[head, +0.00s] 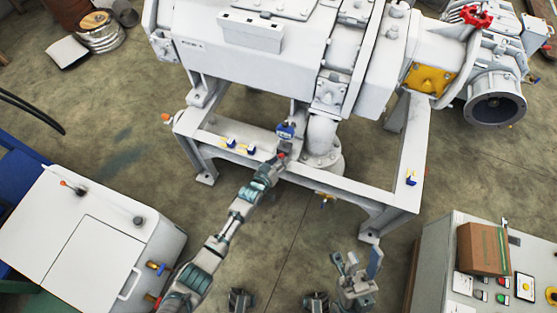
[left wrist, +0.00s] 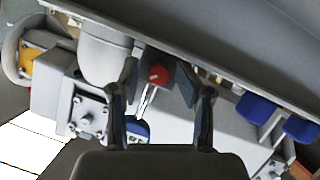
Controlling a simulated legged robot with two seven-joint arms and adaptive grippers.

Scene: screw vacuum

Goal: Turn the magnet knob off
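A small red knob (left wrist: 158,75) on a thin metallic stem shows in the left wrist view, between my left fingers. It looks like the magnet knob. In the head view the red knob (head: 281,155) is a tiny spot at the tip of my left gripper (head: 279,161), by the machine's frame. My left gripper (left wrist: 166,82) is open in the wrist view, with a finger on each side of the knob and visible gaps. Contact cannot be told. My right gripper (head: 355,262) is open and empty.
The grey vacuum machine (head: 265,65) stands on a pale frame (head: 392,185). Blue-handled valves (head: 230,142) sit on the frame left of my left gripper. A white cabinet (head: 75,235) is at left, and a control panel (head: 445,255) with a cardboard box (head: 482,248) at right.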

